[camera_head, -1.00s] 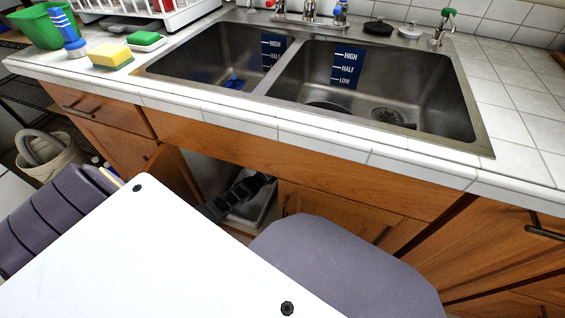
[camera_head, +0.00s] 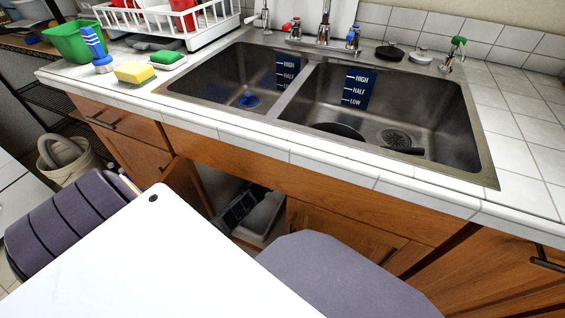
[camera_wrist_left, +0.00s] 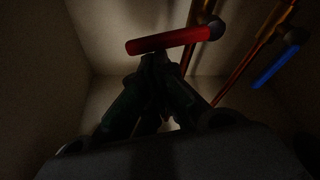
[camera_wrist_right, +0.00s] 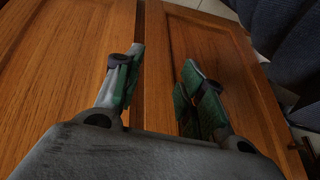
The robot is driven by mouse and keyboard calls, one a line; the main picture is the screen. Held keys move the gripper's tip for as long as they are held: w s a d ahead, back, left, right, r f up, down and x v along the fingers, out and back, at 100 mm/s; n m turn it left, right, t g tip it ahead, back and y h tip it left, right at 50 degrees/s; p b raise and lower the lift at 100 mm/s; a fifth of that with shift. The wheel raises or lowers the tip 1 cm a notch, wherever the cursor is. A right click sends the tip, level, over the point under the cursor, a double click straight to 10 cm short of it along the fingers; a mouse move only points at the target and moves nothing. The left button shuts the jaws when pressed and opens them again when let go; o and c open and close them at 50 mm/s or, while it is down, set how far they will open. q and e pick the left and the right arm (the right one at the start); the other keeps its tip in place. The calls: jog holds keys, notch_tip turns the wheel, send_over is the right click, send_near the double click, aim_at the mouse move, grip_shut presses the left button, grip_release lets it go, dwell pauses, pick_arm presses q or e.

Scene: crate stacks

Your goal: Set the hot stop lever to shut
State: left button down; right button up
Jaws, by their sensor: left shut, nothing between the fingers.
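The hot stop lever is a red handle (camera_wrist_left: 165,41) in the left wrist view. It lies nearly level, its right end at a dark valve body beside a copper pipe, and runs across the pipe's direction. My left gripper (camera_wrist_left: 156,58) is shut and empty, its fingertips just below the red handle's middle; whether they touch it I cannot tell. A blue lever (camera_wrist_left: 275,68) slants on a second pipe at the right. In the head view my left arm reaches into the dark open cabinet under the sink, and the levers are hidden. My right gripper (camera_wrist_right: 158,85) is open and empty before closed wooden doors.
The cabinet inside is dim, with copper pipes (camera_wrist_left: 255,55) close right of the red handle. A pale bin (camera_head: 262,222) sits low in the opening. The double sink (camera_head: 385,110) and tiled counter are above. A bucket (camera_head: 72,165) stands at the left.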

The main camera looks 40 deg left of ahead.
pick_arm(q)
jog(key=shift+a+r, duration=0.45)
jog(key=shift+r, duration=0.3)
jog(key=shift+d, duration=0.1)
dwell(0.3)
jog(key=shift+w+d+r, duration=0.2)
jog(key=shift+d+r, duration=0.05)
jog(key=shift+d, duration=0.4)
